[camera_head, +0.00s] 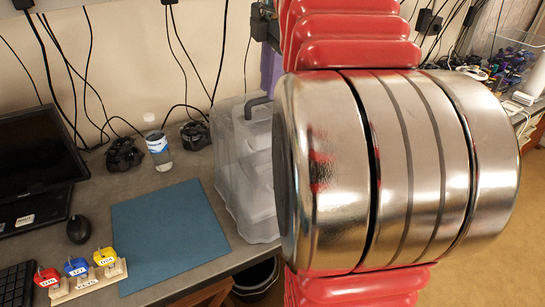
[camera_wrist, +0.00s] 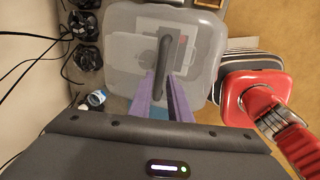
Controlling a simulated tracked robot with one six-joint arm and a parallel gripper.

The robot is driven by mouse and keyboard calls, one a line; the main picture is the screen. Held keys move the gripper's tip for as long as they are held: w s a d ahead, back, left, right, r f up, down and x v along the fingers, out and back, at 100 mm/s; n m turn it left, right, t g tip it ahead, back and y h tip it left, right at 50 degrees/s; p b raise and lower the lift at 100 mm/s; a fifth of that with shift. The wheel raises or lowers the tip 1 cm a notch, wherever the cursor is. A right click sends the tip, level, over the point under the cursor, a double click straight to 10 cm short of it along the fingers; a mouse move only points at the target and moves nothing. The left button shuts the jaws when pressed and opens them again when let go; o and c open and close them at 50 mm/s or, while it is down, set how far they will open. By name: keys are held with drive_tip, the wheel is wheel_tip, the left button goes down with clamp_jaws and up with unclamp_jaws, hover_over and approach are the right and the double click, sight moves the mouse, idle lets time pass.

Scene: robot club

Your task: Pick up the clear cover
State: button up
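The clear cover (camera_head: 244,170) is a translucent box-like shell with a dark handle (camera_head: 258,103) on top. It stands on the grey desk at the right end of the blue mat; its right side is hidden behind my arm. The wrist view looks down on the cover (camera_wrist: 120,60) and its handle (camera_wrist: 165,62). My gripper (camera_wrist: 162,82) has two purple fingers, apart, one on each side of the handle's near part in that view. In the head view the purple fingers show just above the handle, partly hidden. I cannot tell whether they touch it.
On the desk are a blue mat (camera_head: 170,232), a water bottle (camera_head: 158,150), cameras (camera_head: 124,154), a monitor (camera_head: 38,150), a mouse (camera_head: 79,229) and a wooden rack (camera_head: 90,281) with coloured tags. Cables hang along the wall behind. A dark bin (camera_head: 256,276) stands below the desk edge.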

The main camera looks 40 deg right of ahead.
sight(266, 100)
drive_tip(key=shift+w+a+f, duration=0.1)
drive_tip(key=shift+w+f, duration=0.1)
drive_tip(key=shift+f, duration=0.6)
drive_tip(key=shift+w+f, duration=0.2)
drive_tip(key=shift+f, duration=0.65)
drive_tip(key=shift+w+a+f, duration=0.1)
drive_tip(key=shift+w+f, duration=0.1)
drive_tip(key=shift+f, duration=0.6)
clamp_jaws()
drive_tip(key=shift+d, duration=0.1)
